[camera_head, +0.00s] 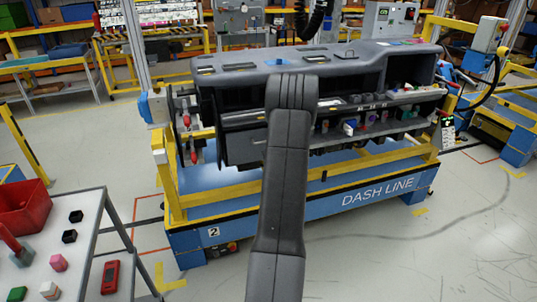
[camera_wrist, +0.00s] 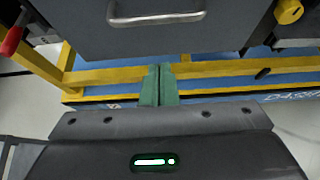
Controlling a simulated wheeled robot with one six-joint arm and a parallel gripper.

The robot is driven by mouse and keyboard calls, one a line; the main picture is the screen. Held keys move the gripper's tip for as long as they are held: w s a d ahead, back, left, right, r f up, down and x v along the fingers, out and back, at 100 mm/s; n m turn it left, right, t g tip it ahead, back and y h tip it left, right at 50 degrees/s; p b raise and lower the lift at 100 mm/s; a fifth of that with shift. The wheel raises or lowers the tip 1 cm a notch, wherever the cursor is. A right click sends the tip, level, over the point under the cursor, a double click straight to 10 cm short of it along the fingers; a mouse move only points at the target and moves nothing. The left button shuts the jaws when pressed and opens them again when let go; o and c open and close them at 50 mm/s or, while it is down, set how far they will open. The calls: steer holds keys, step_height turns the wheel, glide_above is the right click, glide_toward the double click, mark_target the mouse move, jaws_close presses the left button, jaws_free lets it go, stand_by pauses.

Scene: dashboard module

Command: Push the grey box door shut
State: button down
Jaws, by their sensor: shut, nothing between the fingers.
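The grey box door (camera_head: 243,147) is on the left part of the dashboard module (camera_head: 240,68), partly hidden by my arm in the head view. In the wrist view the grey door (camera_wrist: 190,38) fills the top middle, with a curved metal handle (camera_wrist: 157,20) on its face. How far the door stands open is hard to tell. My gripper (camera_wrist: 159,72) shows as two green fingers pressed together, empty, just below the door's lower edge in the picture. I cannot tell whether they touch it. My gripper is hidden behind my arm in the head view.
The module sits on a yellow and blue frame (camera_head: 370,190). Red-handled tools (camera_head: 190,150) hang at its left side. A grey table (camera_head: 85,235) with a red bin (camera_head: 22,205) and small blocks stands at front left. The floor at the right front is clear.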

steer(key=w+r+v, duration=0.1)
steer(key=v, duration=0.7)
steer(key=shift+s+r+b, duration=0.2)
steer(key=shift+r+b, duration=0.25)
steer(key=shift+r, duration=0.05)
steer(key=shift+w+f, duration=0.1)
